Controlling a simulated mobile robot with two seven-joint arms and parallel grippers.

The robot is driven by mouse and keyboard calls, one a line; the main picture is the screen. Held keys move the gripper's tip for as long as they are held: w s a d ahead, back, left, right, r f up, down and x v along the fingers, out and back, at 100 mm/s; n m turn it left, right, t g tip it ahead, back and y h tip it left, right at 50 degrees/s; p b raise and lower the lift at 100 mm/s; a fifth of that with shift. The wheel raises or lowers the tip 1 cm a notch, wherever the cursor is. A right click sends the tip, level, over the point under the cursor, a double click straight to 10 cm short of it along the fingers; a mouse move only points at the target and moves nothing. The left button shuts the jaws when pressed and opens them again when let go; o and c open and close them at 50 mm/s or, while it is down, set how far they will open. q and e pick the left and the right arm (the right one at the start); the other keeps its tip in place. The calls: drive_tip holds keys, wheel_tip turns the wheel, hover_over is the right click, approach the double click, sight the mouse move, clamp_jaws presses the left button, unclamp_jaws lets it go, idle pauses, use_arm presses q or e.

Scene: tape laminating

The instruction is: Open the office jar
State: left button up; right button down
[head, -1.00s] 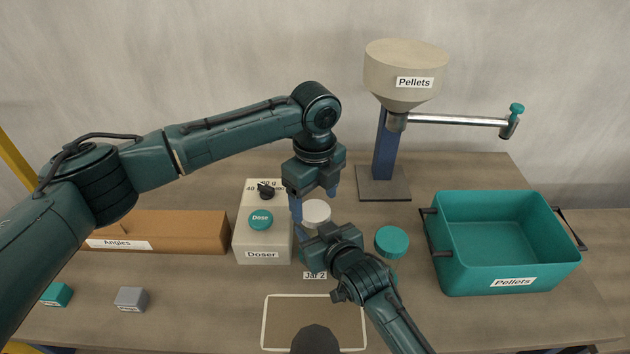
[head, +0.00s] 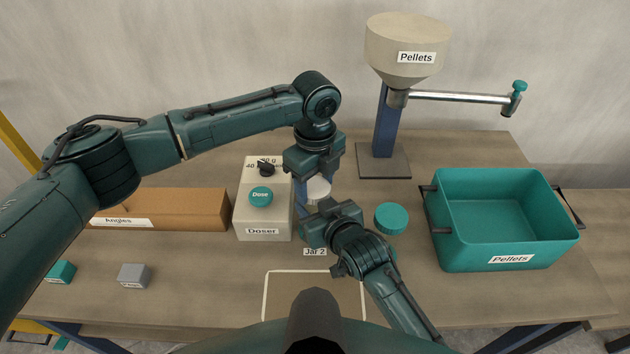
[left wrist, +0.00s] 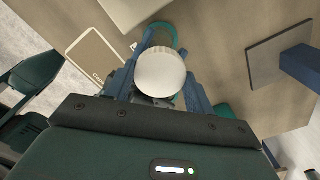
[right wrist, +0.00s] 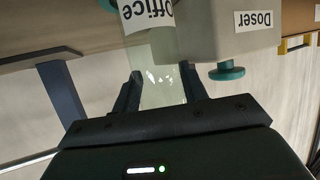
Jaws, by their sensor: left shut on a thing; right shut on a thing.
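The office jar has a round white lid (head: 319,187) and stands just right of the doser, mostly hidden behind my grippers. In the right wrist view its clear body (right wrist: 160,85) and upside-down "Office" label (right wrist: 148,14) show. My left gripper (head: 315,178) points down from above, shut on the white lid, which also shows between its fingers in the left wrist view (left wrist: 161,74). My right gripper (right wrist: 157,88) is shut on the jar's clear body from the front, below the lid; in the head view its hand (head: 331,221) covers the jar.
The doser (head: 263,222) stands close on the left. A teal round lid (head: 391,218) is close on the right. A teal pellets bin (head: 503,215) stands farther right, a pellet hopper (head: 408,45) behind. An outlined mat area (head: 290,285) lies in front.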

sight(315, 187)
use_arm(q)
drive_tip(key=shift+c, duration=0.7)
drive_tip(key=n, duration=0.6)
drive_tip(key=shift+r, duration=0.2)
drive_tip(key=shift+r, duration=0.95)
drive_tip(key=shift+r, duration=2)
use_arm(e)
drive_tip(key=c, duration=0.7)
unclamp_jaws()
